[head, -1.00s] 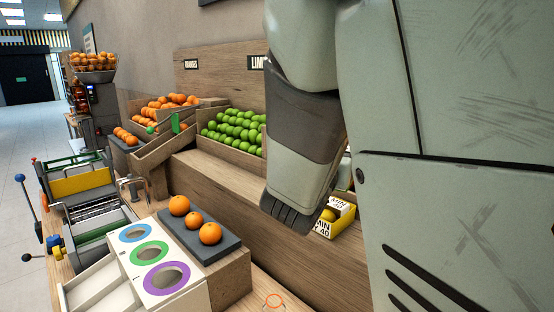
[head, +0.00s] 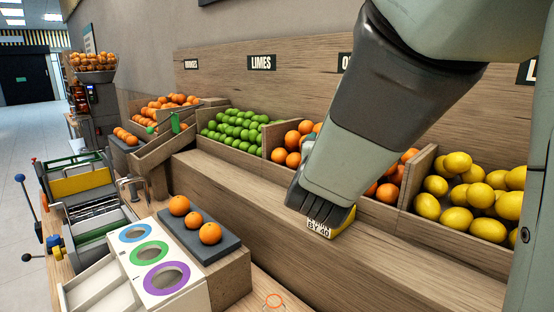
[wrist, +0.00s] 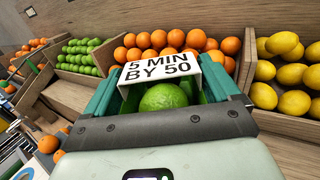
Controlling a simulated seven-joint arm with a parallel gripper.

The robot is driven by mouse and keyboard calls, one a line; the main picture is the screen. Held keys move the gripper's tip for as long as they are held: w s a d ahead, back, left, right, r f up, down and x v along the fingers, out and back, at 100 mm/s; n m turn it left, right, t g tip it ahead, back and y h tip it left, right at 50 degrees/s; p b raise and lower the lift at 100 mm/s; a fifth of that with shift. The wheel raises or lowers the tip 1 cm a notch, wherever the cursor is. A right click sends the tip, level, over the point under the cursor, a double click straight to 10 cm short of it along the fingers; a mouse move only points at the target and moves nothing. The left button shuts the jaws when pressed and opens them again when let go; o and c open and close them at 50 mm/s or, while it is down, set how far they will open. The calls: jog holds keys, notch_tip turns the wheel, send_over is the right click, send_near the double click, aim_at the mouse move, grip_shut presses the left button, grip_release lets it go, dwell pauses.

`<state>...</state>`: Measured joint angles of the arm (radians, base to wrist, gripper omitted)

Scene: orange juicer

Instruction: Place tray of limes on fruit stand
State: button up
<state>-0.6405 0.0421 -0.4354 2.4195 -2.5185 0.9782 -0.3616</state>
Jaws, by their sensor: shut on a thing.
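The tray of limes (wrist: 218,88) is a small green tray in the wrist view, with a white sign reading "5 MIN BY 50" and a lime (wrist: 163,97) showing inside.
The stand holds a lime bin (head: 235,130), orange bin (head: 290,145) and lemon bin (head: 470,195). The ledge is clear left of my gripper and to its right. A juicer counter with three coloured rings and a dark tray (head: 220,240) of three oranges stand at the front left.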

dwell(0.4)
jog(key=shift+w+d+f, duration=0.15)
jog(key=w+d+f+m+g+h, duration=0.3)
jog(key=d+f+m+g+h, duration=0.15)
jog(key=d+f+h, duration=0.4)
jog(key=shift+m+y, duration=0.45)
jog(key=shift+m, duration=0.1)
jog(key=shift+s+d+f, duration=0.1)
jog(key=shift+d+f, duration=0.15)
jog(key=shift+f, duration=1.7)
jog(key=shift+s+d+f, duration=0.1)
jog(key=shift+d+f, duration=0.15)
jog(key=shift+f, duration=1.75)
jog(key=shift+s+d+f, duration=0.1)
jog(key=shift+d+f, duration=0.15)
jog(key=shift+f, duration=1.7)
jog(key=shift+f, duration=0.15)
jog(key=o, duration=1)
